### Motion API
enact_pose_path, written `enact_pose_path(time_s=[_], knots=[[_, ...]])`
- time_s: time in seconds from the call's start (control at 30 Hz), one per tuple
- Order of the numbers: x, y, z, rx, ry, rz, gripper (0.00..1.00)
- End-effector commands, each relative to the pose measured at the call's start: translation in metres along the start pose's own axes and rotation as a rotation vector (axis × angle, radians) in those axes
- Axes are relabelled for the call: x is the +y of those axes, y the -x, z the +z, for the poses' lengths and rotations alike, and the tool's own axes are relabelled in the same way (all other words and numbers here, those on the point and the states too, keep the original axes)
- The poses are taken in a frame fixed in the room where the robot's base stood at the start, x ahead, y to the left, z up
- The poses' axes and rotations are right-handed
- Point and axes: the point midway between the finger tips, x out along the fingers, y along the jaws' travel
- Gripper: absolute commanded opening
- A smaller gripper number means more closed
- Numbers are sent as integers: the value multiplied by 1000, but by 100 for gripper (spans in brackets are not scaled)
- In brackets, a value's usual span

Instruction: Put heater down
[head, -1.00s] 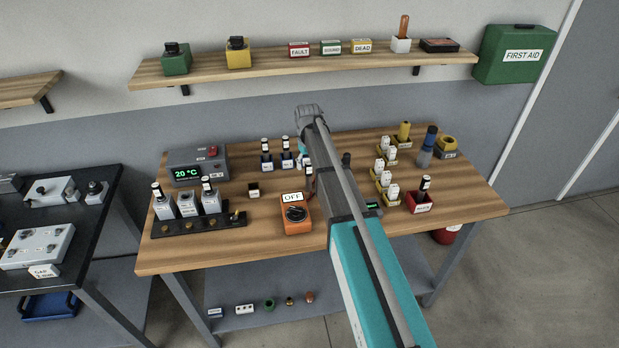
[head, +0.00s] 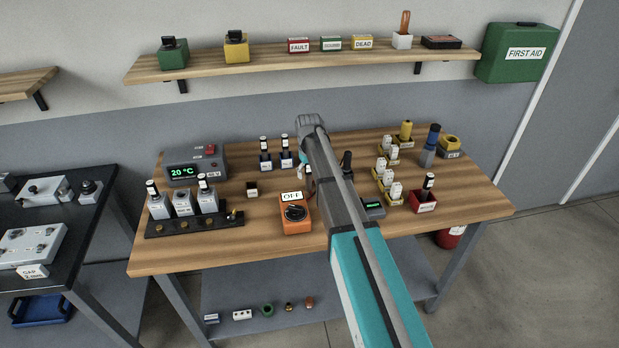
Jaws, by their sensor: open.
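My gripper (head: 304,172) is over the back middle of the wooden bench (head: 265,240), mostly hidden behind my own arm. It is open. A small dark piece with a white label (head: 308,169) shows just beside it, partly covered by the arm; I cannot tell whether it touches the fingers. No part is marked as the heater, so I cannot tell for certain which one it is. Similar black, white-labelled pieces stand upright in two blue holders (head: 265,161) left of the gripper, in grey blocks (head: 159,206) at the left, and in a red holder (head: 424,203) at the right.
A grey unit reading 20 °C (head: 197,166) stands at the back left. An orange switch box marked OFF (head: 296,218) is near the front middle. Yellow holders (head: 385,183) with white pieces stand right of my arm. Bare wood lies around the switch box. A shelf (head: 300,68) hangs behind.

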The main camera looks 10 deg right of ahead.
Motion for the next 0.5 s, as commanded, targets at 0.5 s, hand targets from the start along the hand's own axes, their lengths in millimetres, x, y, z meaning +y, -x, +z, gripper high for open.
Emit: enact_pose_path(time_s=[0.5], knots=[[0, 0, 0, 0, 0, 0, 65]])
